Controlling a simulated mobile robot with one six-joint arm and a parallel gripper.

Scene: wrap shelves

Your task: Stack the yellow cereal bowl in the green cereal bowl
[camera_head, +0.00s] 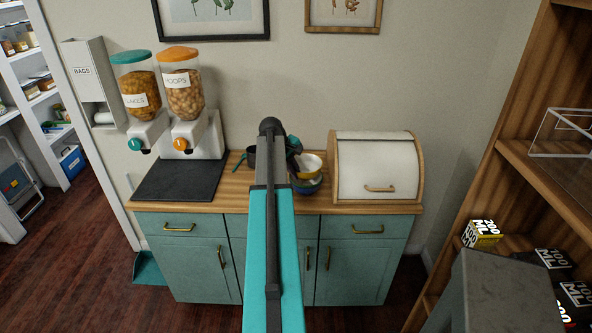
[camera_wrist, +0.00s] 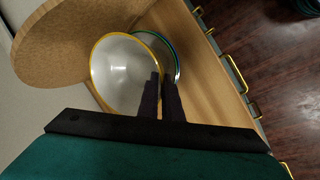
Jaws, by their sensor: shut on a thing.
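The yellow cereal bowl (camera_head: 311,162), white inside with a yellow rim, is tilted at my gripper on the wooden counter's right half. In the wrist view the yellow bowl (camera_wrist: 122,72) fills the middle, and the dark fingers of my gripper (camera_wrist: 160,84) are shut on its rim. A second bowl with a green-and-blue rim (camera_wrist: 176,60) shows partly behind it. In the head view a blue bowl (camera_head: 307,187) sits just below the yellow one. The yellow bowl hides most of what is under it, so I cannot tell whether they touch.
A rounded wooden bread box (camera_head: 376,167) stands close on the right. Two cereal dispensers (camera_head: 184,90) and a dark mat (camera_head: 180,181) are on the left. A dark cup-like item (camera_head: 250,156) is by my arm. The counter's front edge (camera_head: 373,209) is clear.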

